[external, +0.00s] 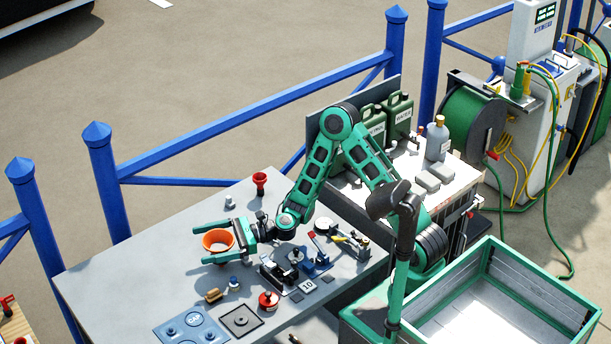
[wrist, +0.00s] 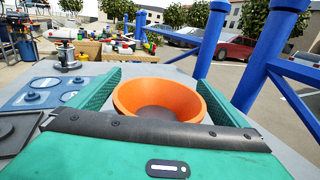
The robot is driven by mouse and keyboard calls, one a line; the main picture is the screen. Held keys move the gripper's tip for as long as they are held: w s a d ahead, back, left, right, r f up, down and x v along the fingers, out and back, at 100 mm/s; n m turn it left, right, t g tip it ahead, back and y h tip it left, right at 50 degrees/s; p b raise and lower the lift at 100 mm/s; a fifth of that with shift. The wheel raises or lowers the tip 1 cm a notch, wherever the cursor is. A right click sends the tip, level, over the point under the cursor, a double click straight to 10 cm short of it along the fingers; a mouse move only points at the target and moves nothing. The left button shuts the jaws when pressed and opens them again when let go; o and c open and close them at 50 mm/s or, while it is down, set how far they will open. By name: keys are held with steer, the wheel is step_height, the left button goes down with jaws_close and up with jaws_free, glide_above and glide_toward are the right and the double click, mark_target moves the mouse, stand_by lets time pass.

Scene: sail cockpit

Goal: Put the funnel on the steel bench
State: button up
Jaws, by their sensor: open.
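An orange, wide-mouthed, bowl-shaped piece (external: 218,241), which looks like the funnel, is over the left part of the grey steel bench (external: 120,270). Its mouth faces up. My gripper (external: 203,245) is open, with one finger on either side of it. In the wrist view the orange funnel (wrist: 160,97) sits between the two green fingers (wrist: 160,80), its mouth upright. Its lower part is hidden, so I cannot tell whether it touches the bench or the fingers.
A small red cup-topped piece (external: 260,181) stands at the bench's back edge. A blue plate (external: 190,325), a dark square plate (external: 241,320), a red round piece (external: 268,301) and a clamp fixture (external: 280,270) occupy the front and right. The bench's left part is clear. A blue railing (external: 260,105) runs behind.

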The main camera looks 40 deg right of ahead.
mark_target(217, 240)
steer(key=shift+r, duration=0.15)
steer(key=shift+s+d, duration=0.1)
steer(key=shift+d, duration=0.25)
steer(key=shift+v, duration=1.25)
step_height(217, 240, up, 5)
steer(key=shift+a+r, duration=0.1)
steer(key=shift+r, duration=0.85)
steer(key=c, duration=0.6)
steer(key=shift+c, duration=0.2)
